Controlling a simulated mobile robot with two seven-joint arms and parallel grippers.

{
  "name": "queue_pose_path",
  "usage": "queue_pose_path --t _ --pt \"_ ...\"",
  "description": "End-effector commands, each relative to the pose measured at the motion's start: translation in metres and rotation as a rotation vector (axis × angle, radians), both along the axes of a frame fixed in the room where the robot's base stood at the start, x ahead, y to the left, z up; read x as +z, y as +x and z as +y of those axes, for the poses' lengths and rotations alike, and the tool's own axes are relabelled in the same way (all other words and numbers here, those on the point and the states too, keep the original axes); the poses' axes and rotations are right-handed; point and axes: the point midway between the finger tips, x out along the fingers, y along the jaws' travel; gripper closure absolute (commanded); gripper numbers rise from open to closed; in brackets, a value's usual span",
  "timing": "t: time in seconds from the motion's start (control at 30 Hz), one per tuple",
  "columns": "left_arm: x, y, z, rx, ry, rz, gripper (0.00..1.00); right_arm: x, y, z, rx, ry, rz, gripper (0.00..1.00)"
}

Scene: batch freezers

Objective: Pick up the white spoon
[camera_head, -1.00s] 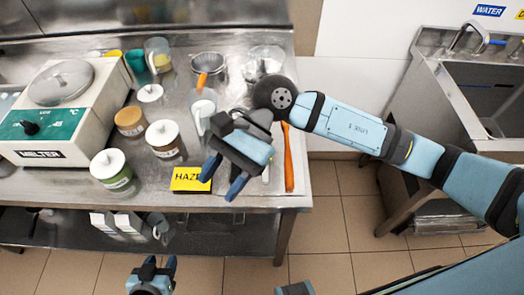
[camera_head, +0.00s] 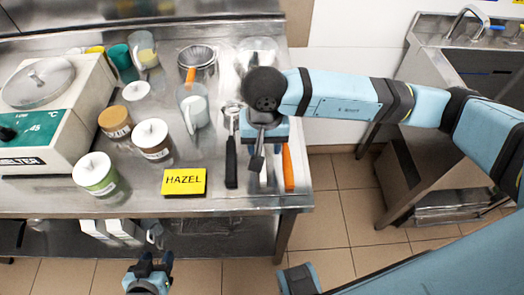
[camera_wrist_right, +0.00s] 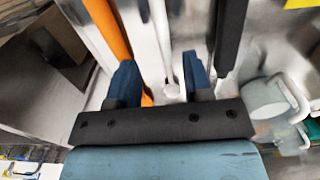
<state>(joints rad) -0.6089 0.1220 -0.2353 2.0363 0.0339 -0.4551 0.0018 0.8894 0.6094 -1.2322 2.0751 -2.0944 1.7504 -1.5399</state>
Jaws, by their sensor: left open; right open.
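The white spoon (camera_wrist_right: 163,45) shows in the right wrist view as a thin pale handle between my right gripper's fingers. In the head view its visible part (camera_head: 269,180) lies on the steel table, mostly hidden under the right gripper. My right gripper (camera_head: 266,157) points down over the spoon at the table's right end. In its wrist view the right gripper (camera_wrist_right: 161,82) is open, with a finger on each side of the spoon; I cannot tell its height above it. My left gripper (camera_head: 156,262) is open and empty, low in front of the table.
An orange-handled tool (camera_head: 288,168) lies just right of the spoon, and a black-handled tool (camera_head: 231,160) just left. A yellow HAZEL sign (camera_head: 184,182), a clear jug (camera_head: 193,107) and several lidded jars stand further left. A sink (camera_head: 470,75) is at the right.

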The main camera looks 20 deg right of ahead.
Motion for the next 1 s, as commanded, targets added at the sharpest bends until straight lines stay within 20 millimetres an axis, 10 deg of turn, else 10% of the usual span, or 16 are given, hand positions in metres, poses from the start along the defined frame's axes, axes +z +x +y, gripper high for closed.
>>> queue_pose_path --t 0.7,0.9,1.0 --pt "0.002 0.0 0.004 -0.005 0.014 -0.002 0.51 -0.055 -0.003 0.004 0.0 0.001 0.0 0.54" --pt "0.003 0.0 0.004 -0.005 0.013 -0.004 0.51 -0.055 -0.003 0.004 0.0 0.001 0.0 0.95" --pt "0.004 0.0 0.004 -0.005 0.013 -0.006 0.51 -0.055 -0.003 0.004 0.0 0.001 0.0 1.0"
